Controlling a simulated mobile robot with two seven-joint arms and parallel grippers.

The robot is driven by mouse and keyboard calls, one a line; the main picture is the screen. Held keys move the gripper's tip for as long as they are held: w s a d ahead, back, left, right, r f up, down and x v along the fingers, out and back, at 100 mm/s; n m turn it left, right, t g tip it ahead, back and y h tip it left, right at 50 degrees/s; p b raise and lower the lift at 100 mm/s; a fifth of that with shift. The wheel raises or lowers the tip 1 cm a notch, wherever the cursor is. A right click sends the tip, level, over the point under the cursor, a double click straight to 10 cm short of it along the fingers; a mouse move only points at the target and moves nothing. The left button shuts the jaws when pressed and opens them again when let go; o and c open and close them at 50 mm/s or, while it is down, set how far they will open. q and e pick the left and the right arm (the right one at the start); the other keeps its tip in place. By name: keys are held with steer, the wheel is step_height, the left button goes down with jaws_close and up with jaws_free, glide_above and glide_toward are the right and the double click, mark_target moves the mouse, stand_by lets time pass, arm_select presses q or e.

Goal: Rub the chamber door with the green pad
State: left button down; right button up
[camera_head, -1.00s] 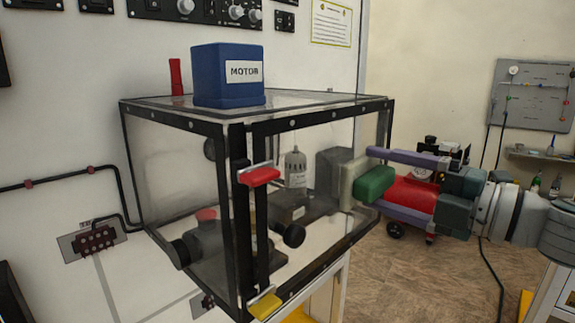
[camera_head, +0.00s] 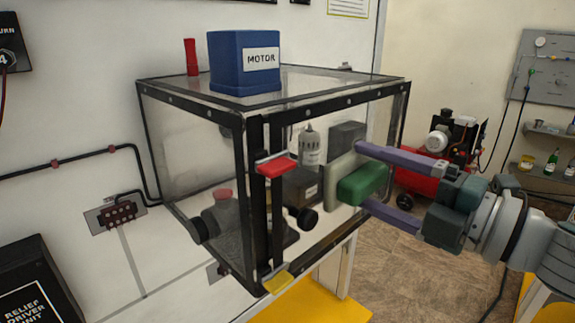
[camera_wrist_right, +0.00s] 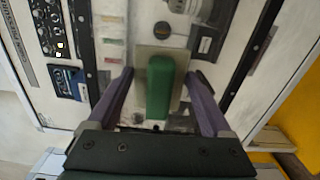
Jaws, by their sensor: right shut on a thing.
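The chamber (camera_head: 190,106) is a clear box with a black frame. Its door (camera_head: 325,222) is the clear front panel, with a red latch (camera_head: 277,165) and a yellow latch (camera_head: 278,282) at its left edge. My right gripper (camera_head: 364,180) is shut on the green pad (camera_head: 358,187), its purple fingers either side. The pad is a green block on a pale plate (camera_head: 338,178). It is in front of the door's right half; contact is not clear. In the right wrist view the pad (camera_wrist_right: 159,88) sits between the fingers. My left gripper is not in view.
A blue motor box (camera_head: 243,62) and a red cylinder (camera_head: 191,57) stand on the chamber top. A red compressor (camera_head: 425,181) is on the floor behind my right arm. A yellow surface (camera_head: 310,308) lies below the chamber.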

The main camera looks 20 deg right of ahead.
steer(key=shift+a, duration=0.15)
steer(key=shift+p+v, duration=0.3)
steer(key=shift+v, duration=2.65)
steer(key=shift+v, duration=1.5)
steer(key=shift+r, duration=0.1)
